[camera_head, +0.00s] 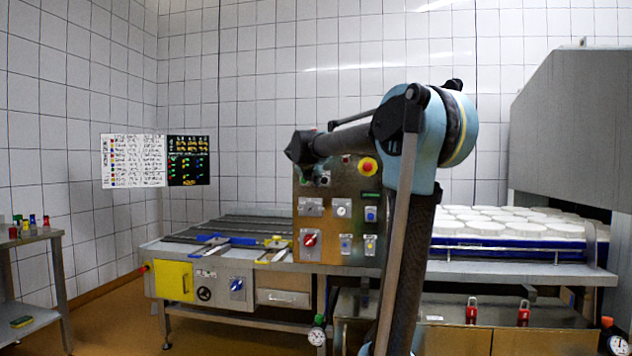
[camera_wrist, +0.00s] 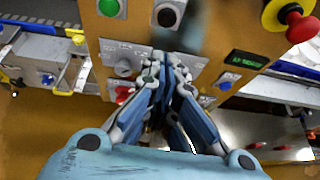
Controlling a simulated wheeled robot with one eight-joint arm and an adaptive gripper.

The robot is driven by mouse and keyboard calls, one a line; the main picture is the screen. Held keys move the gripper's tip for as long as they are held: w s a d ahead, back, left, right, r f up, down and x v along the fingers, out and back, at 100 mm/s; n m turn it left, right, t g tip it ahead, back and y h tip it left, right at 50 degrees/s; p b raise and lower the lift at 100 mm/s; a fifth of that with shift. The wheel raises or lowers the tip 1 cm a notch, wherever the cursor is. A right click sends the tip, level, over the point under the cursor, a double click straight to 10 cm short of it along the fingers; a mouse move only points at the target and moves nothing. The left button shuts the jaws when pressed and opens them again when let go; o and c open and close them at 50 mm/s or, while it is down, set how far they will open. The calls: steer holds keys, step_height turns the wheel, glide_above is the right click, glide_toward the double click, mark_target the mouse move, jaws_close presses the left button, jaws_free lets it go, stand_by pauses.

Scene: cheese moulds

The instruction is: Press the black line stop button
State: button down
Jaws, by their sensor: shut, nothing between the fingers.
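The black button (camera_wrist: 168,16) sits on a light grey plate near the top of the wrist view, on the brown control panel (camera_head: 338,260). My gripper (camera_wrist: 166,62) is shut and empty. Its fingertips appear just below the black button in the wrist view; whether they touch the panel I cannot tell.
A green button (camera_wrist: 108,7) is left of the black one. A red emergency stop on yellow (camera_wrist: 293,22) is at the right; it also shows in the head view (camera_head: 368,167). Below are a red rotary switch (camera_head: 309,240), other controls and a green display (camera_wrist: 245,58). White moulds (camera_head: 485,228) stand right.

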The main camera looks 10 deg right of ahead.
glide_toward(322, 182)
steer(key=w+d+f, duration=0.2)
steer(key=w+f, duration=0.1)
steer(key=f, duration=0.1)
steer(key=shift+w+d, duration=0.35)
steer(key=shift+w, duration=0.4)
steer(key=shift+w, duration=0.1)
